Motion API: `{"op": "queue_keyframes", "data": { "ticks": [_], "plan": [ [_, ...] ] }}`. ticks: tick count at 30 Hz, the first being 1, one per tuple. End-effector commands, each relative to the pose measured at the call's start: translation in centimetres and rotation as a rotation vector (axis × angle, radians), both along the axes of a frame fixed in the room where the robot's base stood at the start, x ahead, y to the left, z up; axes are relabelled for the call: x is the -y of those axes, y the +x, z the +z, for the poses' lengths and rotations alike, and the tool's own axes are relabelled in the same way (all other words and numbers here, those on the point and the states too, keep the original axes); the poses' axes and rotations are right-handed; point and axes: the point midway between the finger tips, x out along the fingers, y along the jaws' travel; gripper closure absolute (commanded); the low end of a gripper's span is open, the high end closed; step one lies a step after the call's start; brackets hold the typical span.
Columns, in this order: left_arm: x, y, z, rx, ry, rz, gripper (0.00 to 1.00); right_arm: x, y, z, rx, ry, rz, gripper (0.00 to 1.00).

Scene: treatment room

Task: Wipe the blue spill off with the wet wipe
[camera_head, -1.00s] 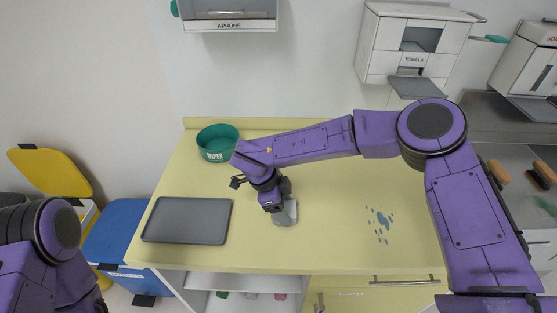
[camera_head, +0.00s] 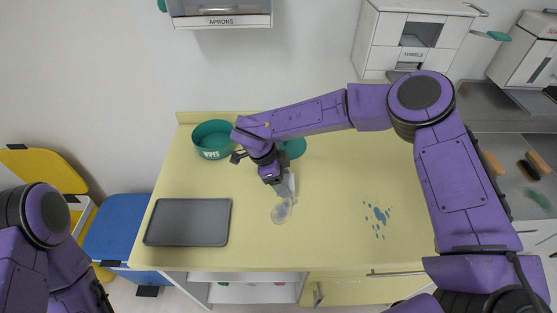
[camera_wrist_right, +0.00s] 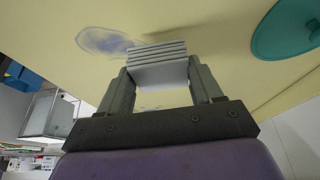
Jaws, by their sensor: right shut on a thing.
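My right gripper (camera_head: 280,184) is shut on a white folded wet wipe (camera_wrist_right: 160,65), seen as a layered stack between the fingers in the wrist view. The wipe (camera_head: 290,186) is partly hidden by the gripper in the head view. A pale bluish round patch (camera_head: 281,211) lies on the yellow counter just in front of the wipe; it also shows in the wrist view (camera_wrist_right: 103,41). A group of blue splashes (camera_head: 378,215) lies further right on the counter, apart from the gripper. My left gripper is not visible; only my left arm shows.
A green tub marked wipes (camera_head: 212,140) stands at the back left of the counter (camera_head: 330,240). A teal disc (camera_head: 294,148) lies behind my right gripper. A grey tray (camera_head: 188,222) is at the front left. The counter around the blue splashes is clear.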

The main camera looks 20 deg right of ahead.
Motion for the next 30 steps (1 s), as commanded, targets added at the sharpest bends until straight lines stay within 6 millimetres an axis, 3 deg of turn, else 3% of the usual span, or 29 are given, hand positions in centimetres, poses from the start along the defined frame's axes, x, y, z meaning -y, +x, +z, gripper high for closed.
{"op": "queue_keyframes", "data": {
  "ticks": [1,15,30],
  "plan": [
    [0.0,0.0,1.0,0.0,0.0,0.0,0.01,0.0,0.0,1.0,0.001,0.001,-0.001,0.6],
    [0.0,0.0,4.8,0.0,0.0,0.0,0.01,0.3,-0.1,5.0,0.0,0.0,-0.007,0.6],
    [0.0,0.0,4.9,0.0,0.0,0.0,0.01,0.3,-0.1,5.1,0.0,0.0,-0.008,0.6]
  ]
}}
